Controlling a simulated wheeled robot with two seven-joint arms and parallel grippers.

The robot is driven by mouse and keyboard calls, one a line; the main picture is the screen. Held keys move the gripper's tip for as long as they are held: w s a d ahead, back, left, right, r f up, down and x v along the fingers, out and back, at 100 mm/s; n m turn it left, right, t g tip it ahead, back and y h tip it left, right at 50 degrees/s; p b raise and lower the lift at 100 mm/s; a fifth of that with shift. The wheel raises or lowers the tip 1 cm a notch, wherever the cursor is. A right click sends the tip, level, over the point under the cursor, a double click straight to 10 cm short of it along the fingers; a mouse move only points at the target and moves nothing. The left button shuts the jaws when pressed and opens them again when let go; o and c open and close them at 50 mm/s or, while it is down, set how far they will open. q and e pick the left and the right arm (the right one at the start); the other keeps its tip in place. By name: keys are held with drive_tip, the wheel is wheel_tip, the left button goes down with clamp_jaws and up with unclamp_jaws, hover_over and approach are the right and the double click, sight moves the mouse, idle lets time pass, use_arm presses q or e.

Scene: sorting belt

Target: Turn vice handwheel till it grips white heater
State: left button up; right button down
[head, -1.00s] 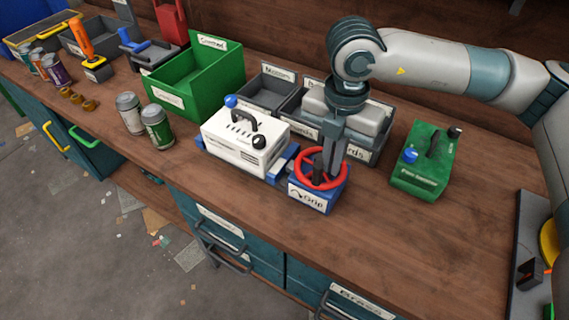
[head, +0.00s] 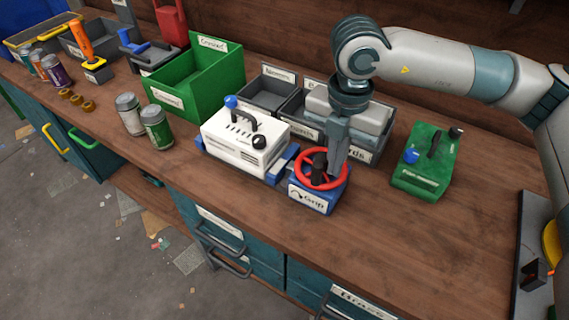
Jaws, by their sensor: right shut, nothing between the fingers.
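The white heater (head: 243,141) stands in the blue vice (head: 315,199) on the bench, with a black handle and a blue and a black knob. The vice's red handwheel (head: 308,182) lies flat on top of the block labelled "Grip", at the heater's right. My right gripper (head: 334,175) points down at the right part of the wheel, its fingers shut with nothing between them. It overlaps the wheel; I cannot tell whether it touches. The jaw contact on the heater is largely hidden. My left gripper is not in view.
A green device (head: 422,170) with knobs stands to the right. Grey bins (head: 268,92) are behind the vice, and a green crate (head: 200,85) is behind the heater. Two cans (head: 158,128) stand to the left. The bench front right is clear.

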drive_tip(key=shift+w+d+b, duration=0.35)
drive_tip(key=shift+d+b, duration=0.1)
drive_tip(key=shift+b, duration=0.05)
drive_tip(key=shift+r, duration=0.1)
idle(0.5)
wheel_tip(320, 180, up, 9)
drive_tip(key=p, duration=0.3)
idle(0.6)
idle(0.4)
